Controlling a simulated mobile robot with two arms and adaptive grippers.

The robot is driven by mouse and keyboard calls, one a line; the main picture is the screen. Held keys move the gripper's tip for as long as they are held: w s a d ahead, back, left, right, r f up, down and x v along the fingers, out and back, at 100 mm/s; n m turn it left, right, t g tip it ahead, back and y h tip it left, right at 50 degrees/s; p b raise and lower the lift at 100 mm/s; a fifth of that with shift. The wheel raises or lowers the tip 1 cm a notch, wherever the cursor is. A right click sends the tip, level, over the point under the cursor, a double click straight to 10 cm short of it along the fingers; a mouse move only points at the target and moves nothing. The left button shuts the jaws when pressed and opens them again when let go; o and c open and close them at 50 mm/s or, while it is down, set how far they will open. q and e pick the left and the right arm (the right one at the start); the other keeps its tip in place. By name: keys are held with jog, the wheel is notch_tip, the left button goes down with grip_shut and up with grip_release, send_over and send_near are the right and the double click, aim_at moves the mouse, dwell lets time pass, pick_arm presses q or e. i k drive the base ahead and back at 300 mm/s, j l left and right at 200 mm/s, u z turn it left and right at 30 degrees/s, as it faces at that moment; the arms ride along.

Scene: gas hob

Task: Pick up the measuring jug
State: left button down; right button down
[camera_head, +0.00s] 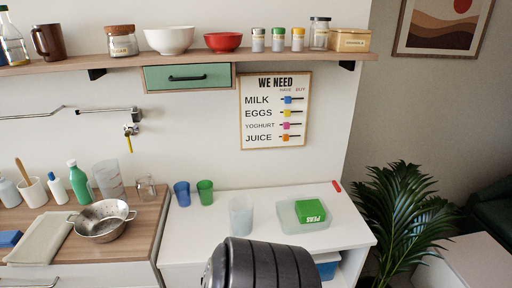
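The measuring jug (108,181) is clear with reddish markings on its side. It stands upright at the back of the wooden worktop on the left, between a green bottle (78,182) and a small clear glass (146,188). The metal colander (102,229) in front of it overlaps its lower part in the picture. Neither of my grippers shows in the head view. A dark ribbed part at the bottom centre looks like part of my own body, far from the jug.
A grey cloth (40,239) lies beside the colander. Blue (182,194) and green (205,192) cups, a translucent beaker (241,216) and a clear tub (287,219) with a green pack stand on the white counter (345,236). A loaded shelf (200,56) runs above.

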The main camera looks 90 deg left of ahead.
aim_at(241, 208)
jog(key=u, duration=2.85)
